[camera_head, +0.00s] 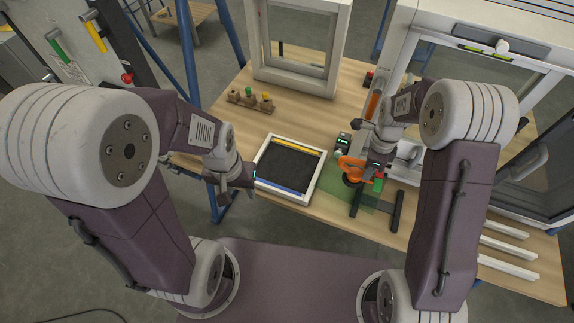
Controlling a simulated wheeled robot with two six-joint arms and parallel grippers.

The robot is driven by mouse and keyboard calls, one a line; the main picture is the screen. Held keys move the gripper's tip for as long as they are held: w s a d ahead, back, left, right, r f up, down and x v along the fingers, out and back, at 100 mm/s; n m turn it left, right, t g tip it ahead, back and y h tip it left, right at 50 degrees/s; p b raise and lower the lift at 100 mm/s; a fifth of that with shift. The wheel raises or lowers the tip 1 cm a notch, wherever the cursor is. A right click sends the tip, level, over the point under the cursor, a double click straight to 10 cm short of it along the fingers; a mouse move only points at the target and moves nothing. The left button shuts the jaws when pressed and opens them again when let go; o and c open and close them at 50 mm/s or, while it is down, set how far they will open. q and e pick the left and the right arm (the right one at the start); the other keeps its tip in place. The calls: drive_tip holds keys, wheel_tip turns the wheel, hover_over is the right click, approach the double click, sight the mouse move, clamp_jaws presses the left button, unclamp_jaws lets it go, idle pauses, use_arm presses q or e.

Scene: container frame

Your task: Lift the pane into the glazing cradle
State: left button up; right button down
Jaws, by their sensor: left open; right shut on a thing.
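The pane (325,187) looks like a clear greenish sheet at the middle of the bench. It lies at or just above two black rails (396,212); I cannot tell if it touches them. An orange suction lifter (346,164) with a dark cup is over the pane. My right gripper (371,169) is shut on the lifter, its fingers partly hidden by my arm. A white square frame with a dark bed (290,166), which looks like the glazing cradle, lies left of the pane. My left gripper (247,180) is open and empty beside its left edge.
A wooden block with coloured pegs (250,100) stands at the back left. A white window frame (297,89) stands behind the cradle. A larger white window unit (488,62) stands at the right. White strips (508,262) lie at the front right.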

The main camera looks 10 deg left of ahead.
drive_tip(key=w+a+p, duration=0.2)
drive_tip(key=w+a, duration=0.1)
drive_tip(key=a, duration=0.8)
drive_tip(key=w+a+n+p, duration=0.1)
drive_tip(key=w+a+p, duration=0.1)
drive_tip(key=a, duration=0.9)
drive_tip(key=shift+w+a, duration=0.2)
drive_tip(key=shift+w, duration=0.35)
drive_tip(key=shift+w+r, duration=0.1)
drive_tip(key=shift+w, duration=0.1)
drive_tip(key=shift+f+b, duration=1.8)
drive_tip(key=shift+f, duration=1.3)
idle(0.4)
drive_tip(key=c, duration=1.2)
unclamp_jaws()
drive_tip(key=shift+c, duration=0.2)
wheel_tip(320, 180, up, 9)
drive_tip(key=b, duration=0.1)
drive_tip(key=shift+d+r, duration=0.1)
